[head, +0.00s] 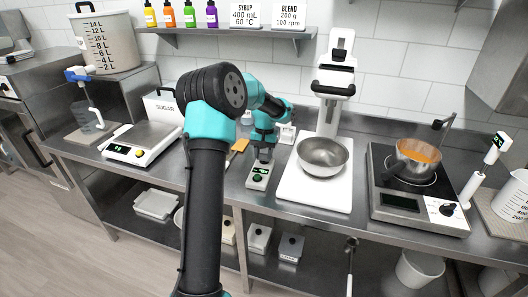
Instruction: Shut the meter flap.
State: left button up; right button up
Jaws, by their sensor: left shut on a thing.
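The meter (258,177) is a small pale box with a lit green display and a dark green button, on the steel counter left of the white stand. My left gripper (264,155) points down at the meter's far end, its jaws shut on the meter flap. The flap is mostly hidden by the gripper, so I cannot tell its angle. My right gripper is not in view.
A steel bowl (323,152) sits on the white stand (312,188) just right of the meter. A scale (140,145) and a sugar bin (163,106) are to the left. A pot of orange liquid (417,155) stands on the hot plate (405,211) to the right.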

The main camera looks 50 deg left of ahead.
pick_arm(q)
jog(key=shift+s+d+f+t+y, duration=0.2)
jog(key=shift+f+t+y, duration=0.25)
jog(key=shift+t, duration=0.35)
jog(key=shift+s+d+f+t+y, duration=0.1)
jog(key=shift+s+f+t+y, duration=0.2)
jog(key=shift+t+y, duration=0.4)
jog(key=o, duration=0.9)
jog(key=r, duration=0.5)
jog(key=s+d+r, duration=0.1)
jog(key=r, duration=0.5)
jog(key=s+r, duration=0.1)
jog(key=r, duration=0.5)
jog(key=shift+s+d, duration=0.25)
jog(key=shift+d, duration=0.05)
